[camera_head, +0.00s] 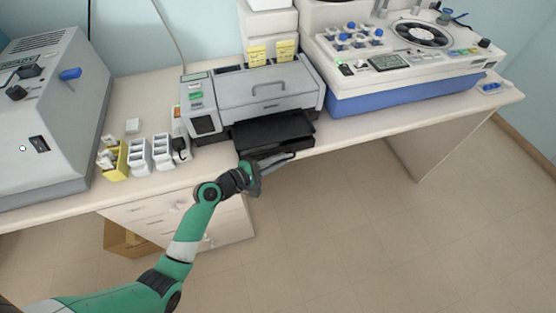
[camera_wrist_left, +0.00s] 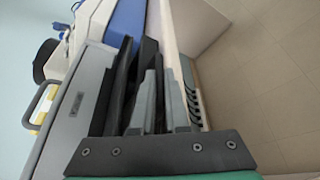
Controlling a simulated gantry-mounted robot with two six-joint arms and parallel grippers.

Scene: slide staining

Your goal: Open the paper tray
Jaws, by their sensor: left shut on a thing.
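The grey printer (camera_head: 255,92) stands on the bench in the head view. Its black paper tray (camera_head: 272,135) sticks out of the printer's front, toward the bench's front edge. My left gripper (camera_head: 278,159) is at the tray's front edge, with its arm coming up from the lower left. In the left wrist view, the fingers of my left gripper (camera_wrist_left: 160,105) lie close along the dark tray (camera_wrist_left: 118,88), and the jaws are shut on it. The exact contact is partly hidden by the fingers. My right gripper is not in view.
A grey machine (camera_head: 50,120) stands at the left, with small white containers (camera_head: 150,152) and a yellow box (camera_head: 113,160) beside it. A white and blue machine (camera_head: 400,85) stands right of the printer. The floor in front of the bench is clear.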

